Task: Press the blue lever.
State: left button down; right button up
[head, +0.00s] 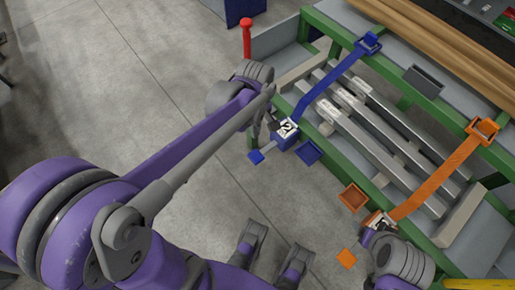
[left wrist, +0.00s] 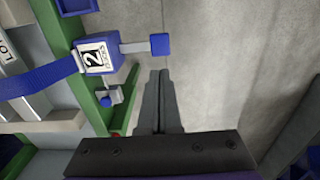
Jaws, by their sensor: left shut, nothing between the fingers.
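The blue lever (head: 256,156) has a square blue tip on a short grey shaft. It sticks out from a blue box marked 2 (head: 287,130) on the green frame's near side. In the left wrist view the lever tip (left wrist: 159,44) lies just beyond my left fingertips, and the box (left wrist: 98,58) is to the left. My left gripper (head: 272,122) is shut and empty beside the box; its closed fingers show in the wrist view (left wrist: 162,75). A visible gap in the picture separates fingertips and lever. My right gripper (head: 376,232) is by the orange box; its fingers are unclear.
A blue strap (head: 325,87) and an orange strap (head: 440,178) cross several metal bars on the green-framed table (head: 411,150). An orange lever tip (head: 346,258) is at lower right. A red-topped post (head: 247,38) stands behind my left wrist. The floor at left is clear.

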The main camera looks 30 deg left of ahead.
aim_at(253, 157)
pick_arm(q)
notch_tip(253, 157, down, 14)
jog(key=b, duration=0.4)
jog(key=shift+f, duration=0.1)
dwell(0.5)
jog(key=shift+s+a+f+t+h+b, duration=0.1)
jog(key=shift+s+f+t+h+b, duration=0.05)
jog(key=shift+f+t+b, duration=0.25)
jog(key=shift+s+a+f+t+h+b, duration=0.15)
jog(key=shift+f+t+b, duration=0.15)
jog(key=shift+f+t, duration=0.15)
notch_tip(253, 157, down, 2)
jog(key=shift+s+f+t+h+b, duration=0.1)
jog(key=shift+t+h+b, duration=0.3)
jog(key=shift+t+b, duration=0.55)
jog(key=shift+d+f+b, duration=0.15)
jog(key=shift+f+b, duration=0.55)
jog(key=shift+f, duration=0.55)
